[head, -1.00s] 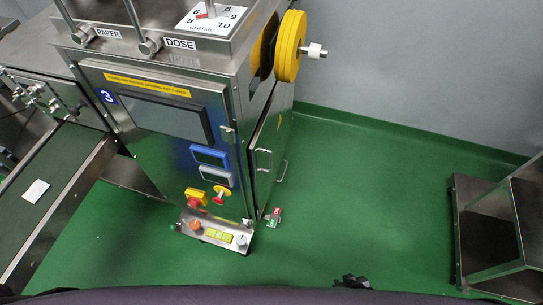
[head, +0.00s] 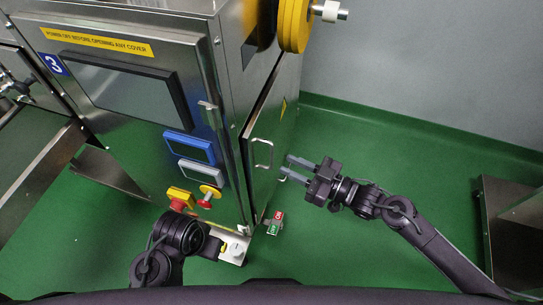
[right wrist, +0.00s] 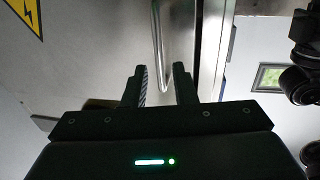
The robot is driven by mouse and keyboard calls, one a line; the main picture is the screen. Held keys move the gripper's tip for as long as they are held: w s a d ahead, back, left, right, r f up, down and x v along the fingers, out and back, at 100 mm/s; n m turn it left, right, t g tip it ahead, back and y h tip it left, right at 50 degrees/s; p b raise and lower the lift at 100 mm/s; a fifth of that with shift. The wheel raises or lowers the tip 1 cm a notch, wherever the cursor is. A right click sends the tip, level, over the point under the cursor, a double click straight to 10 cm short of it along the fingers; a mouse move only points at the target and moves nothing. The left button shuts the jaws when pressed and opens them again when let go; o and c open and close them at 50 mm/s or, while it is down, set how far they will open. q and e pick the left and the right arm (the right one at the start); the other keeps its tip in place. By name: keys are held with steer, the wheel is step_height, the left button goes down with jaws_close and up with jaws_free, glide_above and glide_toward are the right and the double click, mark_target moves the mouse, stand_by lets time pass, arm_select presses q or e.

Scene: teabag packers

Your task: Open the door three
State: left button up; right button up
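My right gripper (head: 287,167) is open and empty, just right of the handle, fingers pointing at the door. In the right wrist view the handle (right wrist: 160,45) is a vertical bar ahead of the gap between the parted fingers (right wrist: 161,84). My left gripper (head: 213,245) is low before the control panel, its fingers hidden or unclear.
A red emergency button (head: 180,201) and control box (head: 236,249) are at the machine's front bottom. A metal stand (head: 512,225) is at the far right. Green floor (head: 400,165) is clear between.

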mark_target(272, 167)
steer(key=x, duration=0.6)
steer(key=shift+w+a+b, duration=0.1)
steer(key=shift+w+b, duration=0.05)
steer(key=shift+b, duration=0.15)
steer(key=shift+c, duration=0.2)
jaws_close()
